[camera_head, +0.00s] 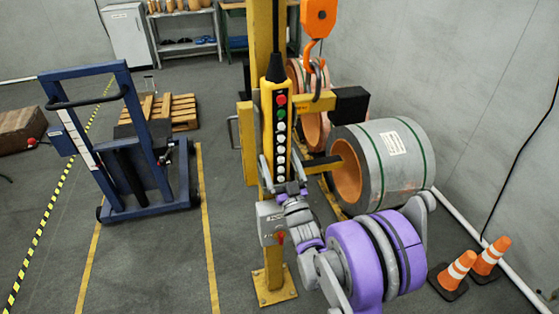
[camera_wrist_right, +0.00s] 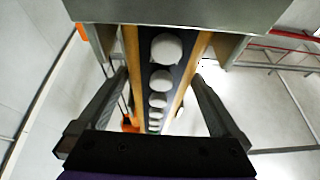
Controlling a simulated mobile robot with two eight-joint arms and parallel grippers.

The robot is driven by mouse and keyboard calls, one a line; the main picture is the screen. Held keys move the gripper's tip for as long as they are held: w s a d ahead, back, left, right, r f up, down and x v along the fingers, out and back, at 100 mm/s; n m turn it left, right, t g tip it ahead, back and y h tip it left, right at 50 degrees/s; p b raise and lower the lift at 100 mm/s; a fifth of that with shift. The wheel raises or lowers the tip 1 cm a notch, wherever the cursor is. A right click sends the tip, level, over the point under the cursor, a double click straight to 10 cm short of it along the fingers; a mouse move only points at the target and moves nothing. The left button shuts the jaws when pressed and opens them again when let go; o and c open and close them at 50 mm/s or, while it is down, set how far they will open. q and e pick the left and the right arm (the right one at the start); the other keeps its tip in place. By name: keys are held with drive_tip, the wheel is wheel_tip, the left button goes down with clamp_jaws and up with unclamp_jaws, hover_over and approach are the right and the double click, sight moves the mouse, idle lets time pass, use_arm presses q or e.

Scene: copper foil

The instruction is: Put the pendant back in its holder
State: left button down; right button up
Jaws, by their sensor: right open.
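The pendant (camera_head: 268,118) is a tall yellow box with a dark button face, a red button, a green button and several pale ones. It is upright in front of the yellow post (camera_head: 273,261), below a black cable. My right gripper (camera_head: 278,172) is open at its lower part, with one finger on each side. In the right wrist view the pendant (camera_wrist_right: 160,88) runs between the two spread fingers (camera_wrist_right: 158,78), and gaps show on both sides. I cannot make out the holder clearly or tell whether the pendant rests in it. My left gripper is not in view.
An orange hook (camera_head: 318,20) hangs close to the pendant's upper right. A grey switch box (camera_head: 270,222) is on the post below. A large foil coil (camera_head: 385,165) is at right, traffic cones (camera_head: 459,271) at lower right. A blue lift cart (camera_head: 120,150) stands left, with clear floor between.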

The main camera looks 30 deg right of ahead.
drive_tip(key=s+a+f+g+y, duration=0.1)
drive_tip(key=s+a+f+g, duration=0.2)
drive_tip(key=s, duration=0.6)
drive_tip(key=s+a+f+n+g+y+p, duration=0.1)
drive_tip(key=s+a+f+g, duration=0.3)
drive_tip(key=s+a+g, duration=0.3)
drive_tip(key=s+a+f+n+g+y+p, duration=0.1)
drive_tip(key=s+a+f+g+y, duration=0.1)
drive_tip(key=s+a+f+g, duration=0.2)
drive_tip(key=s+a+g, duration=0.1)
drive_tip(key=s+g, duration=0.2)
drive_tip(key=s, duration=0.5)
drive_tip(key=shift+s, duration=0.35)
drive_tip(key=shift+f, duration=0.1)
